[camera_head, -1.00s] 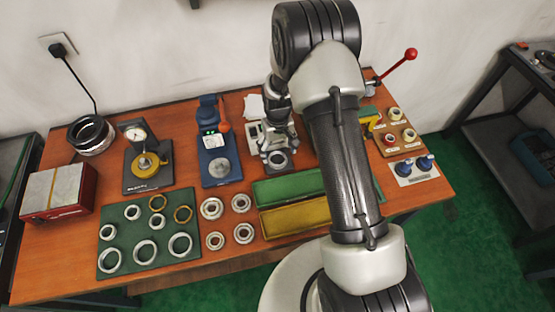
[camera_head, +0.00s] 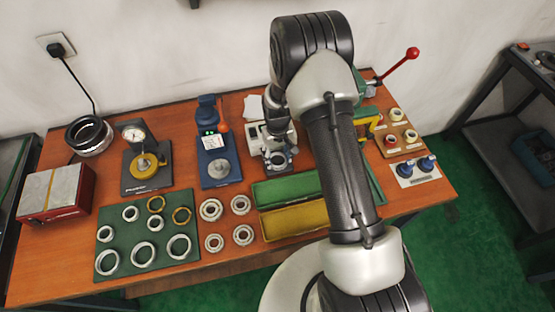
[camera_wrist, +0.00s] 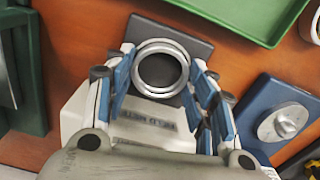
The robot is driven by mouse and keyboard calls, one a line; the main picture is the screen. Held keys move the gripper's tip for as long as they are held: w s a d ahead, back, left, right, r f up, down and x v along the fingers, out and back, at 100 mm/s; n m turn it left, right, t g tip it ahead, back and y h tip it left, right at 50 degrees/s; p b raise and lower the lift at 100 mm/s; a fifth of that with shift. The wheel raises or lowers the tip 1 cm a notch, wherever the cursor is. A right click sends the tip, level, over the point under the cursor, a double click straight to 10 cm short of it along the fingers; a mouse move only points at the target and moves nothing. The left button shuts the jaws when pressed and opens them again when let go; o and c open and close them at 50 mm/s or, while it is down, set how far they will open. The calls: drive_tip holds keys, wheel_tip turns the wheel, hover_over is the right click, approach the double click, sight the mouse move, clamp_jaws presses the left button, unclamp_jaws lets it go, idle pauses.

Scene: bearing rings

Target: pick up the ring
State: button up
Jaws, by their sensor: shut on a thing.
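A bright metal ring (camera_wrist: 160,45) shows in the wrist view, lying flat over a dark square plate (camera_wrist: 190,38) of a pale tester. My gripper (camera_wrist: 160,72) has its blue-padded fingers on the left and right sides of the ring and is shut on it. In the head view my gripper (camera_head: 279,152) is low over the same tester, behind the green tray. The ring is small and partly covered there. I cannot tell whether it still touches the plate.
A blue instrument (camera_head: 219,168) stands just left of the tester. A green tray (camera_head: 287,188) and a yellow tray (camera_head: 290,218) lie in front. A green mat (camera_head: 120,232) holds several rings, with several bearings beside it. A dial gauge stand (camera_head: 146,180) is farther left.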

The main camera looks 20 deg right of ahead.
drive_tip(key=c, duration=0.3)
